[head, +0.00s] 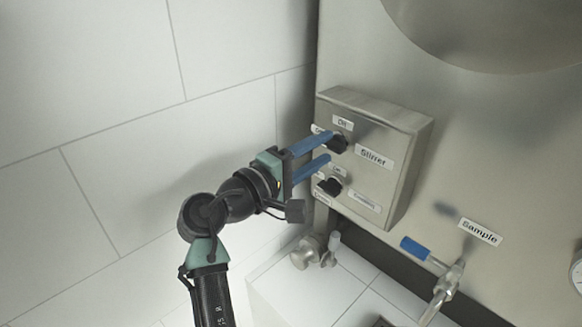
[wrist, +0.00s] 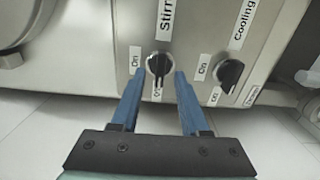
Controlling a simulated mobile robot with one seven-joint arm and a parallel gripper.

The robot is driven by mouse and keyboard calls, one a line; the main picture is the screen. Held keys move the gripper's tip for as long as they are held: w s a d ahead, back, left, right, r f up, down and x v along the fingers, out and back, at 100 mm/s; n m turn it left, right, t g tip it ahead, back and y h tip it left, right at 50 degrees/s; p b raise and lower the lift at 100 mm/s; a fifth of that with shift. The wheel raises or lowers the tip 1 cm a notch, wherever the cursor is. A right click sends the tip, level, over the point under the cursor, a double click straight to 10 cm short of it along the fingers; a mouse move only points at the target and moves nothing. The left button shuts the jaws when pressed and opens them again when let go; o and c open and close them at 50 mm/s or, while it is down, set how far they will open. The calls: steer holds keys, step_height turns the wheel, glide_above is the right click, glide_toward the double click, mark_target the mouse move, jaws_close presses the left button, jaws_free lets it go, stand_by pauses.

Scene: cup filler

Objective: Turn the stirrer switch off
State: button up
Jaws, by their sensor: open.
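The stirrer switch is a black rotary knob (head: 337,144) on the metal control box, beside the "Stirrer" label. It also shows in the wrist view (wrist: 160,65), with an "On" label to its left and an "Off" label, partly hidden, below it. I cannot tell for sure which label the knob points to. My gripper (head: 329,147) has blue fingers and is open. In the wrist view, my gripper (wrist: 157,79) has one fingertip on each side of the stirrer knob, close to it. I cannot tell whether either finger touches it.
The similar cooling knob (head: 330,187) sits below the stirrer knob, close to my lower finger; in the wrist view it (wrist: 229,74) is to the right. A blue-handled sample tap (head: 417,248) is at lower right. A white tiled wall (head: 100,90) is on the left.

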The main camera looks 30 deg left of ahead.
steer(key=b+v, duration=0.4)
steer(key=v, duration=0.7)
steer(key=shift+s, duration=0.3)
steer(key=shift+w+a, duration=0.1)
